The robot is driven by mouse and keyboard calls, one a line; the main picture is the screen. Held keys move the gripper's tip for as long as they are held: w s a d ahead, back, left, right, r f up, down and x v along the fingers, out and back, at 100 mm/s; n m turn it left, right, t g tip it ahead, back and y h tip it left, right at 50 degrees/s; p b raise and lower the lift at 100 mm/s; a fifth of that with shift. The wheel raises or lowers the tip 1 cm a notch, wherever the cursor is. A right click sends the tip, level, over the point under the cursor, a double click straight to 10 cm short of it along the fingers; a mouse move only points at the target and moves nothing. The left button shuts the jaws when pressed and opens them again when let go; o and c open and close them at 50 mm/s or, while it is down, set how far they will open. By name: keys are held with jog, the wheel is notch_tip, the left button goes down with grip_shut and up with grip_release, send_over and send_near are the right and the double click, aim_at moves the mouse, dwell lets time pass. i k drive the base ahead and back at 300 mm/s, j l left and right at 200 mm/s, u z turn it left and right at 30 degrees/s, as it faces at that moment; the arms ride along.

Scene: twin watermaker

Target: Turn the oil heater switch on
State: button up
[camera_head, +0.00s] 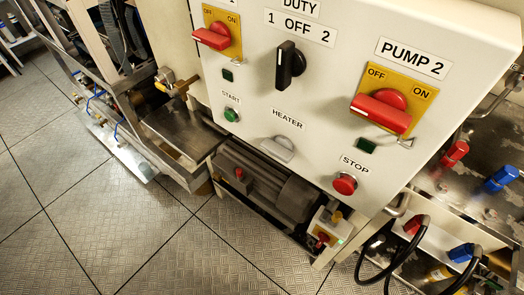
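A white control panel (330,110) fills the upper middle and right of the head view. A label reading HEATER (287,119) is on its lower part. Just under that label is a grey handle-like piece (278,149), lying slanted; its on or off setting cannot be read. No label with the word "oil" shows. My gripper is not in view.
The panel has a black DUTY selector (289,65), a red PUMP 2 switch (381,112), another red switch (212,36), a green START button (232,115) and a red STOP button (345,184). A small box with a red knob (322,238) sits below. Floor (70,225) is open at lower left.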

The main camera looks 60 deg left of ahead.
aim_at(281, 147)
jog(key=k+l+u, duration=0.15)
jog(key=u, duration=1.75)
jog(key=k+l+u, duration=0.15)
jog(key=k+u, duration=0.5)
